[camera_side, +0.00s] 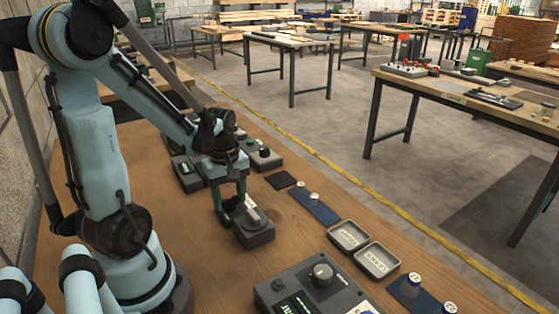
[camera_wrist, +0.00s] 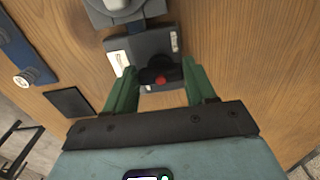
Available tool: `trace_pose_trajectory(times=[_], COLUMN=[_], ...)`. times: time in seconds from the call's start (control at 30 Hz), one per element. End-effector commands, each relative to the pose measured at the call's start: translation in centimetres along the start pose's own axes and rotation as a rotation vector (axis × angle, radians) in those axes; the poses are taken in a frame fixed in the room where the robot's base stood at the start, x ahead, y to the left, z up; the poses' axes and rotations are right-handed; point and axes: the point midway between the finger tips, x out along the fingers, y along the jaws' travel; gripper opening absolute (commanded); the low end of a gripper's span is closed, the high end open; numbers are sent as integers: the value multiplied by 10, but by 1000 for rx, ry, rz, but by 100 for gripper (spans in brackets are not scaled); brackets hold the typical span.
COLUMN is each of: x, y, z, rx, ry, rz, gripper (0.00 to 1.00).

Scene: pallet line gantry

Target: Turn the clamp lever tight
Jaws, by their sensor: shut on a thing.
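The clamp is a dark grey block (camera_side: 254,236) on the wooden table in the side view, with a pale strip on top. In the wrist view its grey body (camera_wrist: 125,46) carries white labels and lies just beyond my fingertips. A dark lever part with a red round centre (camera_wrist: 160,80) sits between my green fingers. My gripper (camera_side: 230,203) is low at the block's left end in the side view. In the wrist view my gripper (camera_wrist: 159,70) is shut on this dark part, which I take as the clamp lever. The lever's exact angle is hard to tell.
Two metal trays (camera_side: 336,240) and a blue strip with white-topped pegs (camera_side: 322,211) lie right of the clamp. A control box with a knob (camera_side: 290,284) stands in front. A dark pad (camera_side: 281,180) and grey devices (camera_side: 187,178) are behind. Bare table lies between them.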

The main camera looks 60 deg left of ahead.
Motion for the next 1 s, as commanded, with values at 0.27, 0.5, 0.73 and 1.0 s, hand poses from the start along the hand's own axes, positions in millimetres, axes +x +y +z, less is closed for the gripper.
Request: trace_pose_trajectory(times=[0.27, 0.5, 0.73, 1.0], x=[0, 0, 0, 0], y=[0, -1, -2, -3], z=[0, 0, -1, -2], rx=[103, 299, 518, 773], ry=[0, -1, -1, -1], rz=[0, 0, 0, 0], gripper=[25, 25, 25, 25])
